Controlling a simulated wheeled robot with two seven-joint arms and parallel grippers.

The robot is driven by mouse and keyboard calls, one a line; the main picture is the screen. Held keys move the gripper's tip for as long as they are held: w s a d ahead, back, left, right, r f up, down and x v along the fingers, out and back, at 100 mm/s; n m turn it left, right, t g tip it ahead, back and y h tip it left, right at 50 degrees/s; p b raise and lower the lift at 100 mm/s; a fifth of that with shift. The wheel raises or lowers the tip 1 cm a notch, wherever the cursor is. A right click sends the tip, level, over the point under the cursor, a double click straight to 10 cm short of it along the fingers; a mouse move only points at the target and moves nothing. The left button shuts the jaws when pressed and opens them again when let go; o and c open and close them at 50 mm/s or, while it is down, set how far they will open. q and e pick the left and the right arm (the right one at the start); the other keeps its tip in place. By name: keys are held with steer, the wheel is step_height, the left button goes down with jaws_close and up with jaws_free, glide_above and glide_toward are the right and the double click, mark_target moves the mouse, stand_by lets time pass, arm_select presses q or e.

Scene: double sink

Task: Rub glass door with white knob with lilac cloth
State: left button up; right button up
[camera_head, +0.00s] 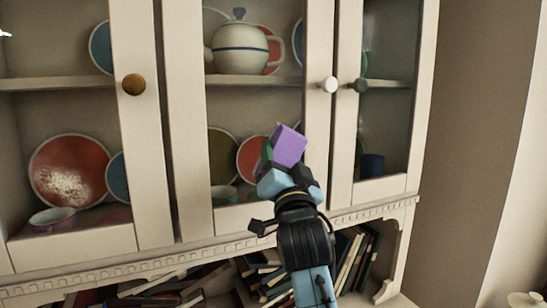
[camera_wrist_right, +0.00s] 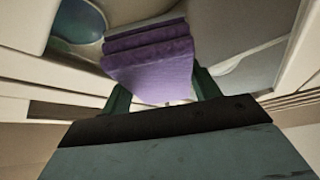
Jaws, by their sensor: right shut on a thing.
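The lilac cloth (camera_head: 289,145) is a folded block in my right gripper (camera_head: 272,160), in front of the lower part of the middle glass door. In the wrist view the cloth (camera_wrist_right: 152,65) sits between the two green fingers of the shut right gripper (camera_wrist_right: 163,90). The glass door with the white knob (camera_head: 315,135) is the middle one and looks closed. Its white knob (camera_head: 327,84) is on its right frame, up and right of the cloth. I cannot tell whether the cloth touches the glass. My left gripper is not in view.
The left door has a brown knob (camera_head: 134,85), and the right door has a dark knob (camera_head: 360,85). Behind the glass are a teapot (camera_head: 240,50), a red plate (camera_head: 70,172) and other dishes. Books (camera_head: 352,260) fill an open shelf below. A wall (camera_head: 465,130) stands right.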

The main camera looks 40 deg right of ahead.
mark_target(243, 151)
steer(key=shift+d, duration=0.15)
steer(key=shift+w+a+b, duration=0.15)
steer(key=shift+w+a, duration=0.1)
steer(key=shift+a, duration=0.8)
steer(key=shift+w+a+b, duration=0.15)
steer(key=shift+w+a, duration=0.05)
steer(key=shift+a, duration=0.85)
steer(key=shift+w+a+b, duration=0.3)
steer(key=shift+a, duration=0.7)
steer(key=shift+w+a+b, duration=0.25)
steer(key=shift+a+b, duration=0.05)
steer(key=shift+a, duration=0.65)
steer(key=shift+s, duration=0.1)
steer(key=shift+s+a, duration=0.25)
steer(key=shift+s, duration=0.3)
steer(key=shift+s+a, duration=0.25)
steer(key=shift+s, duration=0.9)
steer(key=shift+s+a, duration=0.2)
steer(key=shift+s, duration=0.9)
steer(key=shift+p, duration=0.3)
